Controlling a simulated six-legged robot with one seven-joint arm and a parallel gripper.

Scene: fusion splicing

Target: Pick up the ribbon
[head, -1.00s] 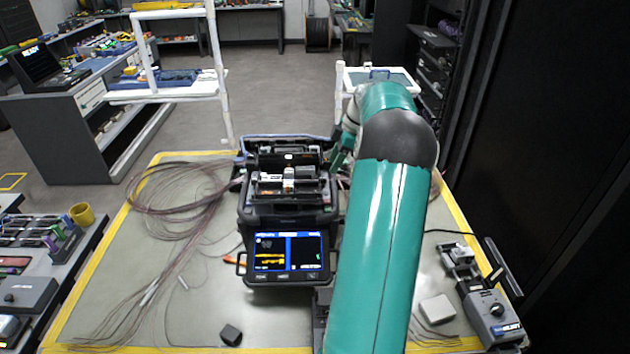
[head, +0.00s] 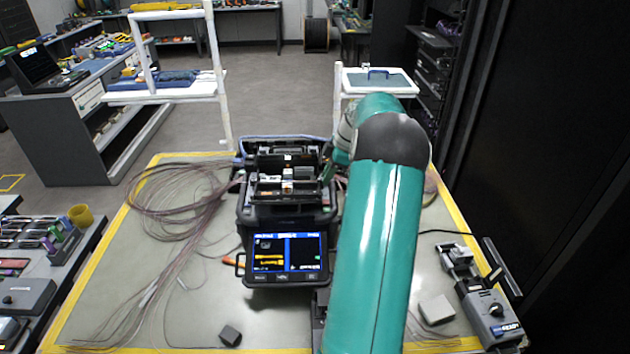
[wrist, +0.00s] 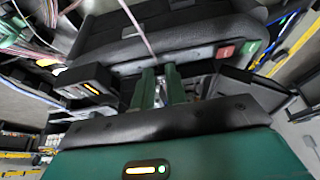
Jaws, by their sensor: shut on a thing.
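The fusion splicer (head: 290,215) stands mid-table with its lid open and its screen lit in the head view. My gripper (head: 330,168) is at the splicer's right side, mostly hidden behind my teal arm. In the wrist view, its two green fingers (wrist: 160,72) are close together beside the splicer's dark body. A thin pinkish ribbon (wrist: 138,27) runs down from the top edge to the fingertips, and the fingers are shut on it. The exact grip point is too small to make out. The ribbon's held end cannot be told apart in the head view.
Coiled fibres (head: 180,200) cover the table's left side. A small black block (head: 230,335) lies near the front edge. A white box (head: 437,309) and a grey device (head: 490,310) are at the right. A white stand with a tray (head: 378,82) is behind the table.

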